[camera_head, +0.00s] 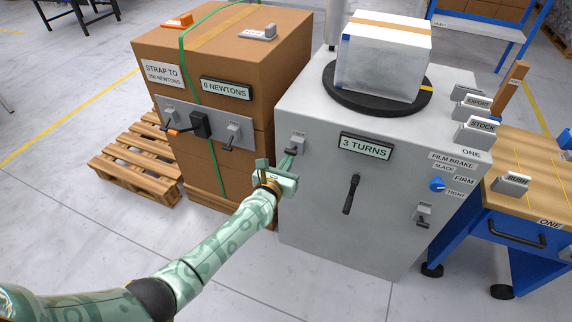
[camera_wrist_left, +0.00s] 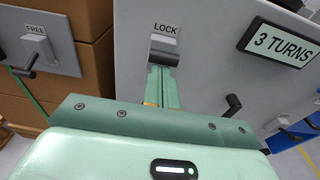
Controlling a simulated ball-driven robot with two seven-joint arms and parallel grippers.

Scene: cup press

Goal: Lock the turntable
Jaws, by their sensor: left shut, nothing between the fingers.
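The turntable (camera_head: 350,97) is a black disc on top of a grey cabinet, with a silvery wrapped box (camera_head: 384,60) on it. On the cabinet front is a small grey lever switch (camera_head: 298,143), labelled LOCK in the left wrist view, where its lever (camera_wrist_left: 164,52) shows. My left gripper (camera_head: 289,160) is shut and empty. Its fingertips (camera_wrist_left: 163,72) are just below the lever, touching or nearly touching it; I cannot tell which. My right gripper is in neither view.
The cabinet front also has a "3 TURNS" display (camera_head: 365,147), a black crank handle (camera_head: 351,194) and a blue film brake knob (camera_head: 437,184). A strapped brown carton (camera_head: 225,60) with a FREE lever (camera_wrist_left: 36,50) stands at left on a pallet (camera_head: 130,165). A workbench (camera_head: 535,165) stands at right.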

